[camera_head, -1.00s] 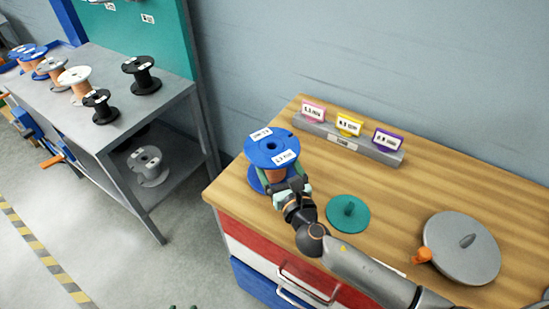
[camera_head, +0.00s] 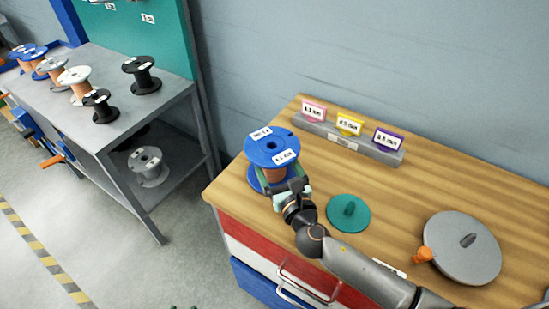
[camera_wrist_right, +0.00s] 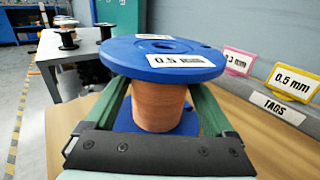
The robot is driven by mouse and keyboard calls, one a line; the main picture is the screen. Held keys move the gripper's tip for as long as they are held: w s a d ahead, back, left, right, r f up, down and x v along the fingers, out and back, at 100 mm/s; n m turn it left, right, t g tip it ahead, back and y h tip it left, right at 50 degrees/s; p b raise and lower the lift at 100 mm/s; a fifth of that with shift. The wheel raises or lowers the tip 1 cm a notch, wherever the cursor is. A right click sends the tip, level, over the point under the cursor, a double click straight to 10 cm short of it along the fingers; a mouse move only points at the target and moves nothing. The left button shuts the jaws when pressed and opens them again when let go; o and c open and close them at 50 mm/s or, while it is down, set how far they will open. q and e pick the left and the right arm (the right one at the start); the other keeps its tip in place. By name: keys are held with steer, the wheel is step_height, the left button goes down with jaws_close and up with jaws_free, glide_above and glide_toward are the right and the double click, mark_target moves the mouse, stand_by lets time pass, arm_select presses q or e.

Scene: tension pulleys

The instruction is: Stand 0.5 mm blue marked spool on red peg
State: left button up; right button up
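The blue spool (camera_head: 272,146) with a copper-coloured core stands upright at the left end of the wooden worktop. In the right wrist view, the blue spool (camera_wrist_right: 163,58) bears a white "0.5" label on its upper flange. My right gripper (camera_head: 280,188) reaches it from the front. In the wrist view, the green fingers of my right gripper (camera_wrist_right: 160,98) lie close on both sides of the core, between the flanges, and look shut on it. No red peg shows; whether one is under the spool is hidden.
A teal disc with a peg (camera_head: 348,213) and a grey disc with a peg (camera_head: 462,262) are on the wooden worktop (camera_head: 400,195). A tag holder (camera_head: 345,137) stands at the back. A grey table (camera_head: 160,105) with several spools is at left.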

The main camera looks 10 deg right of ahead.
steer(key=shift+o, duration=0.7)
steer(key=shift+f, duration=0.15)
steer(key=shift+s, duration=0.2)
steer(key=s, duration=0.4)
steer(key=s+d, duration=0.1)
steer(key=s, duration=0.7)
steer(key=shift+d+b, duration=0.3)
arm_select(q)
steer(key=shift+w+d+r+h, duration=0.15)
steer(key=shift+w+d+r, duration=0.15)
steer(key=shift+d, duration=0.25)
steer(key=shift+w+d+r+h, duration=0.15)
steer(key=shift+w+d+r, duration=0.15)
steer(key=shift+d, duration=0.2)
steer(key=shift+s, duration=0.1)
